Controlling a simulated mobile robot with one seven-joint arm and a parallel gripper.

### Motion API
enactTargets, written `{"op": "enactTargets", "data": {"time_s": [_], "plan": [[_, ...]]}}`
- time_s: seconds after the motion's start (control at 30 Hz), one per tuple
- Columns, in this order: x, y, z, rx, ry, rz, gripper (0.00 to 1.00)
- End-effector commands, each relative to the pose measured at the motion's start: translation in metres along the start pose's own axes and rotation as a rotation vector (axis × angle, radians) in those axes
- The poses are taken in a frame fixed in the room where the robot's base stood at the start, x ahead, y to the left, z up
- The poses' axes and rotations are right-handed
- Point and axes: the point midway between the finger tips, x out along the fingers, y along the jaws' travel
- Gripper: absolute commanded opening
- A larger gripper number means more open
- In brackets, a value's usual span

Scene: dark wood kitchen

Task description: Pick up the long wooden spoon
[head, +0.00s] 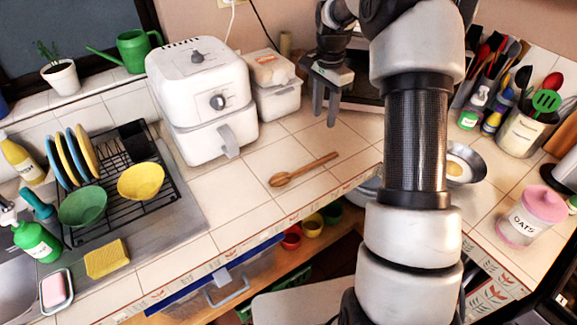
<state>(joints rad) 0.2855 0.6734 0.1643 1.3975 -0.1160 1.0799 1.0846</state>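The long wooden spoon (309,167) lies flat on the tiled counter near the middle of the head view. Its bowl end points left and toward the front edge, and its handle runs up to the right. My gripper (325,120) is behind the spoon, above the back part of the counter, with its fingers pointing down. Its two fingers look apart, with nothing between them. It is not touching the spoon. The whole spoon is visible.
A white air fryer (200,95) and a white container (274,90) stand left of my gripper. A dish rack (150,205) with bowls is farther left. Counter around the spoon is clear.

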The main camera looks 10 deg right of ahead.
Motion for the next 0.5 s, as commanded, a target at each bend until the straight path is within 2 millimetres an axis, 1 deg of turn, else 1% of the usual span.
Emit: {"op": "enactTargets", "data": {"time_s": [0.03, 0.3, 0.4, 0.5], "plan": [[0.010, 0.002, 0.001, -0.001, -0.003, 0.004, 0.38], [0.069, 0.002, 0.001, -0.003, -0.004, 0.003, 0.38], [0.087, 0.002, 0.001, -0.003, -0.003, 0.003, 0.38], [0.101, 0.001, 0.001, -0.004, -0.002, 0.002, 0.38]]}}
